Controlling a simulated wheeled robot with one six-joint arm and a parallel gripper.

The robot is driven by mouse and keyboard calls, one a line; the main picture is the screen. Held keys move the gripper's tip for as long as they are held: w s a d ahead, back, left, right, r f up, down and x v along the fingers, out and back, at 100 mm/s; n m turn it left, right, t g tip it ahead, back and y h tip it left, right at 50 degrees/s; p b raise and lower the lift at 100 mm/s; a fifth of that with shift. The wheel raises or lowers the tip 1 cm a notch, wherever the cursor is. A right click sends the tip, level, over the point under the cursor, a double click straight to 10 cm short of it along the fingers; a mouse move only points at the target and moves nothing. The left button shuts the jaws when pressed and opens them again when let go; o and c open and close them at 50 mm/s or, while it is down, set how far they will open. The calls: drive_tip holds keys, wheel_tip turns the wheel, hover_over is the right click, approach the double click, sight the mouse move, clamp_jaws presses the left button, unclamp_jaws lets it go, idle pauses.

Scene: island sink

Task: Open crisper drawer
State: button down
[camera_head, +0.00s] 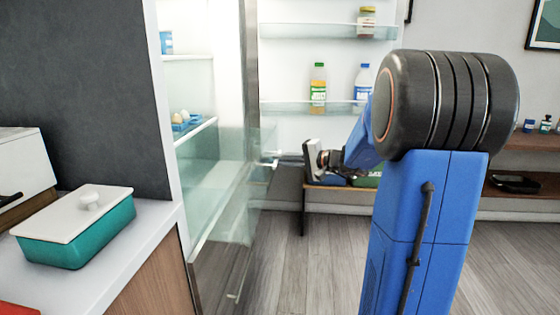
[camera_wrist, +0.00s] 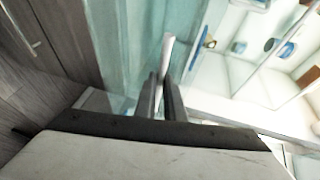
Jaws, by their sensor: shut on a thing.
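The crisper drawer (camera_head: 215,205) has a clear, greenish front low in the open fridge. Its glassy front also fills the middle of the wrist view (camera_wrist: 130,45). I cannot tell how far it stands out. My gripper (camera_head: 272,161) is at the drawer's front, near its upper right part in the head view. In the wrist view, the two dark fingers (camera_wrist: 162,80) are close together on a pale bar handle (camera_wrist: 168,46). Part of the handle is hidden between the fingers.
The fridge door (camera_head: 287,90) stands open, with bottles on its shelves. A shelf above the drawer holds an egg tray (camera_head: 185,123). A teal dish with a white lid (camera_head: 75,240) sits on the left counter (camera_head: 135,250). Open wood floor (camera_head: 320,265) lies right of the fridge.

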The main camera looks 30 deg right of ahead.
drive_tip(key=c, duration=1.8)
unclamp_jaws()
drive_tip(key=shift+c, duration=0.2)
drive_tip(key=v, duration=1.7)
drive_tip(key=shift+d, duration=0.15)
drive_tip(key=shift+s, duration=0.1)
